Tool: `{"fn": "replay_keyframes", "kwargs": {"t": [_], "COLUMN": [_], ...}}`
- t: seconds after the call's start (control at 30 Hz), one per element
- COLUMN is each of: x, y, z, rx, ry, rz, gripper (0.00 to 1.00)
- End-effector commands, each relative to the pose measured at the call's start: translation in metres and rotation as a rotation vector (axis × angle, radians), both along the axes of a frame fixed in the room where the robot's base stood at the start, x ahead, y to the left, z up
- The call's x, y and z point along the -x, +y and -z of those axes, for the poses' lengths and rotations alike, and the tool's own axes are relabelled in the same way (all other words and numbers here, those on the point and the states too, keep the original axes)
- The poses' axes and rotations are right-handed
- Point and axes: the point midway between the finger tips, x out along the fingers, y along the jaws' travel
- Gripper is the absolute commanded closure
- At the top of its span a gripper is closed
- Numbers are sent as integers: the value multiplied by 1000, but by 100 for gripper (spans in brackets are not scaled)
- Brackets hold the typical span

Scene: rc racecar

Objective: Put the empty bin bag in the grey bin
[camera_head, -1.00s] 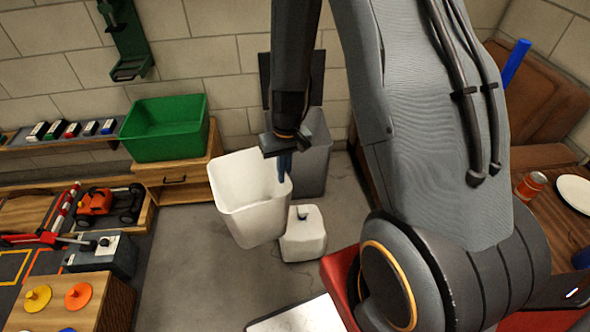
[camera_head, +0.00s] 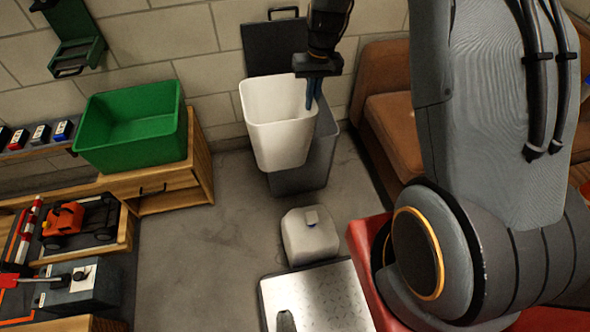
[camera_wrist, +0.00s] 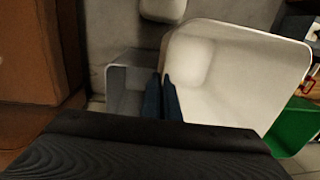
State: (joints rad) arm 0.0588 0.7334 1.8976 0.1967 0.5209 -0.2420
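The empty bin bag (camera_head: 275,125) is white, wide-mouthed and stiff-looking. It hangs upright from my gripper (camera_head: 313,97), whose blue fingers are shut on its right rim. In the head view it overlaps the grey bin (camera_head: 305,178), hiding much of the bin's opening. The bin stands against the wall with its dark lid (camera_head: 278,48) raised. In the wrist view the fingers (camera_wrist: 162,98) are close together at the edge of the bag (camera_wrist: 225,75), and part of the grey bin (camera_wrist: 125,85) shows beside it. I cannot tell whether the bag's bottom is inside the bin.
A knotted white bag (camera_head: 308,240) sits on the floor in front of the bin. A metal plate (camera_head: 325,295) lies nearer. A green crate (camera_head: 135,128) stands on a wooden cabinet (camera_head: 165,190) to the left. A brown sofa (camera_head: 390,130) is to the right.

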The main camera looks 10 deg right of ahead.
Motion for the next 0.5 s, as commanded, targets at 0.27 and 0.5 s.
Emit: {"fn": "replay_keyframes", "kwargs": {"t": [0.27,0.5], "x": [-88,-139], "y": [-15,-27], "z": [8,13], "rx": [11,25], "ry": [-3,3], "rz": [-6,-6], "gripper": [100,100]}}
